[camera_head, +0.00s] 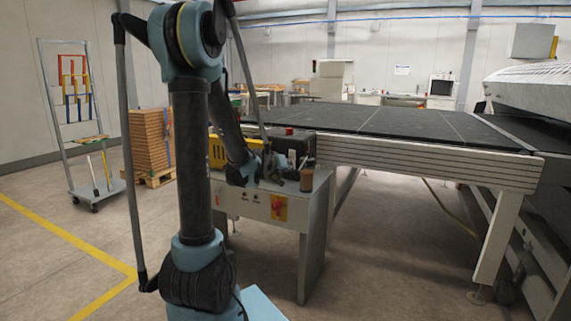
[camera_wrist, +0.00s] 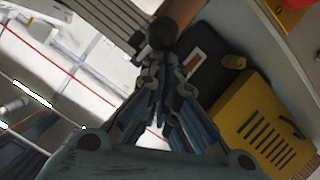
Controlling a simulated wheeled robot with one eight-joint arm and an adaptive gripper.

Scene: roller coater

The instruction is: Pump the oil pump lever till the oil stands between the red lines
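A round black knob (camera_wrist: 162,33), seemingly the end of the pump lever, shows just beyond my fingertips in the wrist view. My gripper (camera_wrist: 165,75) points at it, its fingers drawn close together. Whether they touch or grip the lever below the knob cannot be told. In the head view my gripper (camera_head: 267,165) is at the machine's control cabinet, small and partly hidden by my arm. No red level lines or oil level can be made out.
The grey cabinet (camera_head: 255,204) has a red-yellow switch (camera_head: 279,207). On it are a black unit (camera_head: 293,146) with a red cap and a yellow slotted box (camera_wrist: 262,125). The long dark-topped table (camera_head: 400,122) stands close behind. Floor in front is clear.

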